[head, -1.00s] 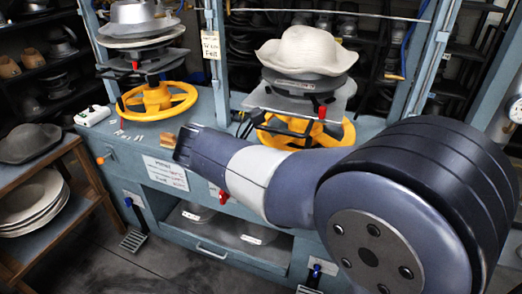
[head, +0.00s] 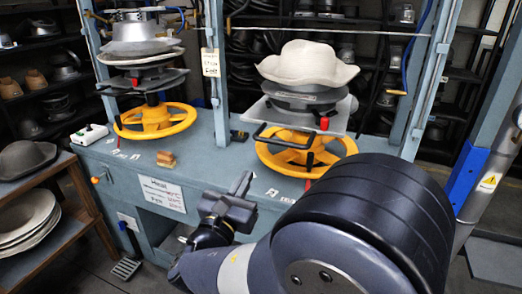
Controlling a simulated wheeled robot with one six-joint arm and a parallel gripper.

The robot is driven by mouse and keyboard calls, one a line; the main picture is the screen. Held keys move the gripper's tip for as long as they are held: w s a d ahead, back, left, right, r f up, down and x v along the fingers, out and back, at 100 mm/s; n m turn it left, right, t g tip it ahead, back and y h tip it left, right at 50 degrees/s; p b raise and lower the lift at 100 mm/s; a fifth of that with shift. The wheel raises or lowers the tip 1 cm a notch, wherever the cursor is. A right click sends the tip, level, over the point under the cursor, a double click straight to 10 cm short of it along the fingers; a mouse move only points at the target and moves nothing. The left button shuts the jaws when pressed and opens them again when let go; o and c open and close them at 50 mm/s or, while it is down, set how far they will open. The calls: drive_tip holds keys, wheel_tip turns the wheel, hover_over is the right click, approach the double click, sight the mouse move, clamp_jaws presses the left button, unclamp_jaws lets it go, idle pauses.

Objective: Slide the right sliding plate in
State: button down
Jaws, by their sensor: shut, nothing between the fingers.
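The right sliding plate (head: 335,121) is a flat grey sheet in the right press, under a dark grey mold (head: 305,96) carrying a cream felt hat (head: 305,62). A black bar handle (head: 285,137) sticks out from the plate's front left, with a red knob (head: 324,122) near its right end. My gripper (head: 243,182) is shut and empty. In the picture it is below and left of the handle, in front of the bench edge, and apart from the plate. How far the plate is out of the press is hard to tell.
A yellow handwheel (head: 268,157) sits below the plate on the blue bench (head: 215,160). The left press has its own yellow wheel (head: 180,125) and stacked plates. Blue uprights (head: 219,95) flank the presses. A shelf with hats (head: 25,215) stands at far left.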

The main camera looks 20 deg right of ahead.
drive_tip(key=p, duration=0.2)
approach(280, 124)
drive_tip(key=s+a, duration=0.1)
drive_tip(key=a, duration=0.1)
drive_tip(key=shift+s+a+r, duration=0.1)
drive_tip(key=shift+s+a, duration=0.05)
drive_tip(key=f+b+x, duration=0.1)
drive_tip(key=x, duration=0.3)
drive_tip(key=b+x, duration=0.1)
drive_tip(key=x, duration=0.4)
drive_tip(key=f+b+x, duration=0.1)
drive_tip(key=x, duration=0.3)
drive_tip(key=shift+w+d+f+b, duration=0.3)
drive_tip(key=shift+d+f+b, duration=0.05)
drive_tip(key=shift+d+b, duration=0.05)
drive_tip(key=shift+w+d+r, duration=0.15)
drive_tip(key=shift+w+d, duration=0.1)
drive_tip(key=shift+w, duration=0.15)
drive_tip(key=shift+r, duration=0.2)
